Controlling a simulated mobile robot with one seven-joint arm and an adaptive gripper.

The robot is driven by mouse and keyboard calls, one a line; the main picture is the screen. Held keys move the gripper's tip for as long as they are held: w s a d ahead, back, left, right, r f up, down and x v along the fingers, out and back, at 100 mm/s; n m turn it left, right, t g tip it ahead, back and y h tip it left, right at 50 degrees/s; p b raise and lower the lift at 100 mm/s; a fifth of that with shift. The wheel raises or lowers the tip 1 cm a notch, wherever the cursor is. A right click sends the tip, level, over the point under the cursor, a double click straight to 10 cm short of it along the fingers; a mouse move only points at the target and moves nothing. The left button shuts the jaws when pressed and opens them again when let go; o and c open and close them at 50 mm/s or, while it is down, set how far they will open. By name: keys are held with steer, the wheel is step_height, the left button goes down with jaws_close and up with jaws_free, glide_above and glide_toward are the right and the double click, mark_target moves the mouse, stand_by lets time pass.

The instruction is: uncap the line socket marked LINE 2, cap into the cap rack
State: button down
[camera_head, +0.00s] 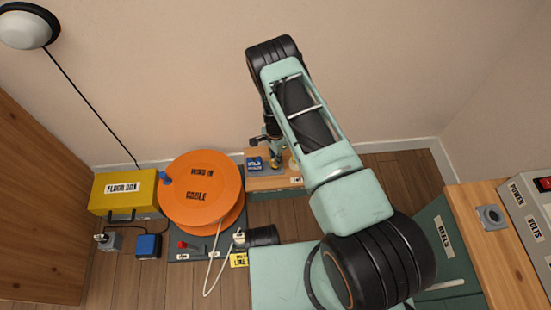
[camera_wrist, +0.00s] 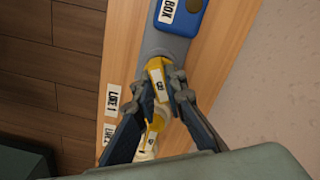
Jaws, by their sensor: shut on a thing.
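In the wrist view my gripper (camera_wrist: 162,92) is shut on a yellow cap (camera_wrist: 155,70) that carries a small pale tag; the tag's marking is too small to read surely. The held cap is over a grey fitting on a wooden board (camera_wrist: 205,50); whether it touches is unclear. A second yellow part (camera_wrist: 151,137) shows between the fingers, above a pale round piece. A LINE 1 label (camera_wrist: 115,99) and a partly hidden LINE label (camera_wrist: 108,133) lie left of the left finger. In the head view my gripper (camera_head: 267,146) is above the wooden board (camera_head: 260,184). I cannot make out the cap rack.
A blue box (camera_wrist: 181,14) sits on the board beyond the cap. In the head view an orange cable reel (camera_head: 202,190), a yellow FLOOR BOX (camera_head: 124,190) and a black cylinder (camera_head: 262,236) stand left of my arm. The wall is close behind the board.

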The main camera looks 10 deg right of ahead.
steer(key=shift+f+b, duration=0.75)
steer(key=c, duration=1.9)
jaws_free()
steer(key=c, duration=0.3)
steer(key=shift+r+p, duration=2.3)
steer(key=shift+r, duration=1.55)
steer(key=shift+f, duration=0.1)
